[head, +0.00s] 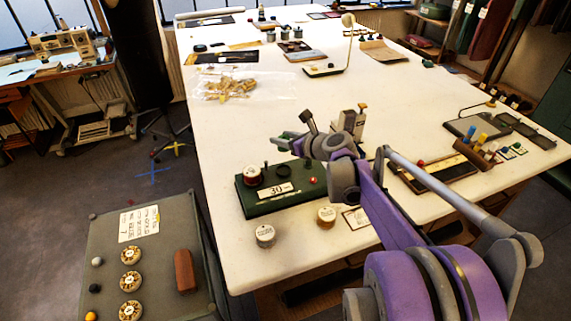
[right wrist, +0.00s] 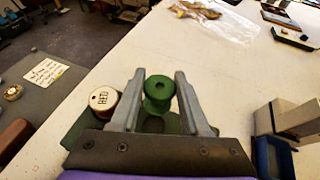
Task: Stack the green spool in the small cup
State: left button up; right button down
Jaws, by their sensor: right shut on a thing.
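The green spool (right wrist: 158,88) stands between the two fingers of my right gripper (right wrist: 159,78) in the right wrist view, which are shut on it. In the head view my right gripper (head: 301,138) is over the back right of a dark green stand (head: 285,207) marked 30. The spool appears held above the stand; the exact gap is unclear. A red spool with a white top (head: 252,175) is on the stand's left part and shows beside the left finger in the right wrist view (right wrist: 103,98). I cannot pick out the small cup with certainty. My left gripper is not in view.
Two small round pieces with pale tops, one grey (head: 265,235) and one brown (head: 326,216), stand in front of the stand. A plastic bag of tan pieces (head: 236,88) lies behind. The white tabletop (head: 220,130) is clear left of the stand.

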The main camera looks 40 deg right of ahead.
aim_at(287, 151)
notch_tip(287, 151, down, 4)
jog(key=shift+a+f, duration=0.1)
jog(key=shift+f, duration=0.05)
jog(key=shift+f+b, duration=0.3)
jog(key=shift+f, duration=1.85)
jog(key=shift+f, duration=0.35)
jog(key=c, duration=0.7)
grip_release()
jog(key=shift+r, duration=0.1)
jog(key=shift+r, duration=0.25)
jog(key=v, duration=1.2)
jog(key=shift+r, duration=0.1)
